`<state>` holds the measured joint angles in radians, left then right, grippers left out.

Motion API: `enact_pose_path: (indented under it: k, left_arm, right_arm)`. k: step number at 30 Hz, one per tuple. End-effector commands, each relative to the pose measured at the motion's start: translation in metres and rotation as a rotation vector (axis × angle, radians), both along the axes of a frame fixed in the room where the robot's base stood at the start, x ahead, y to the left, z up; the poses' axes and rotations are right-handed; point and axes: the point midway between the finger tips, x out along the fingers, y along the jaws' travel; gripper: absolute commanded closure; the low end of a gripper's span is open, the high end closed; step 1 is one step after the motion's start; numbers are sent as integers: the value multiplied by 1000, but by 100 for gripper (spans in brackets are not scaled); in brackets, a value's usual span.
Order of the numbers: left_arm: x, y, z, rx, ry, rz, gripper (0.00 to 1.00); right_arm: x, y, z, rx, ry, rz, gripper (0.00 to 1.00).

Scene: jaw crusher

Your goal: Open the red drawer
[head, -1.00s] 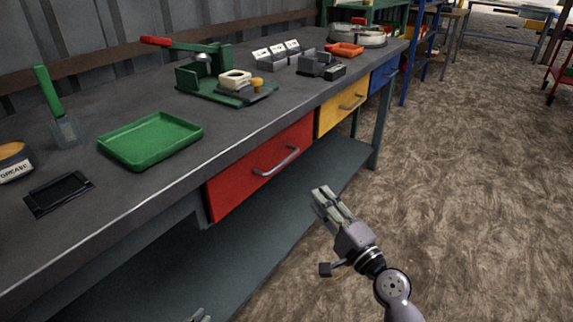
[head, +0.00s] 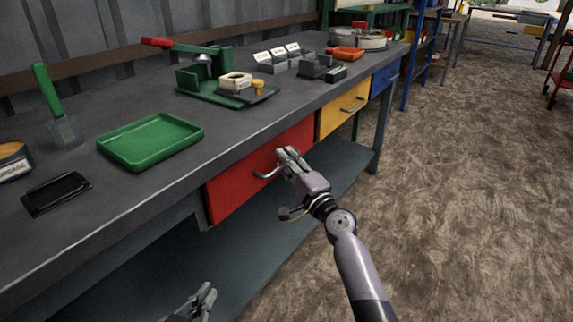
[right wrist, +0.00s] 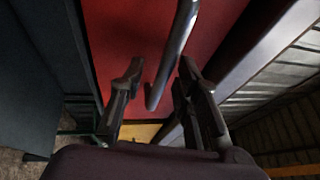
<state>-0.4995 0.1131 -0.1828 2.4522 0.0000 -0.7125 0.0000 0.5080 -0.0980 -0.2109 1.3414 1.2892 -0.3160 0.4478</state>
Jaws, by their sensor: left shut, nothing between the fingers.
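The red drawer (head: 236,190) sits flush in the bench front, shut. Its silver bar handle (head: 265,175) is partly hidden behind my right gripper (head: 287,156). In the right wrist view, the right gripper (right wrist: 160,85) is open with its fingers apart. There the handle (right wrist: 173,55) appears between the two fingers against the red drawer face (right wrist: 125,40). I cannot tell whether a finger touches it. My left gripper (head: 207,296) is low at the bottom edge of the head view, shut and empty, away from the drawer.
The yellow drawer (head: 335,115) and blue drawer (head: 383,78) are further along the bench. A green tray (head: 150,141) and a green press (head: 215,80) stand on the bench top (head: 110,195). A lower shelf (head: 275,225) runs beneath.

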Motion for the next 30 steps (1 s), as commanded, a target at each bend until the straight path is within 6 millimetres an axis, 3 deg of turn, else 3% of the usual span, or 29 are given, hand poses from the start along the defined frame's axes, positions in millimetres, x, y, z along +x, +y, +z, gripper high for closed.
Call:
enact_pose_path:
  k: [6,19,30]
  left_arm:
    - [0,0,0,0,-1,0,100]
    - [0,0,0,0,-1,0,100]
    - [0,0,0,0,0,0,100]
  right_arm:
    - [0,0,0,0,0,0,71]
    - [0,0,0,-1,1,0,100]
    - [0,0,-1,0,1,0,100]
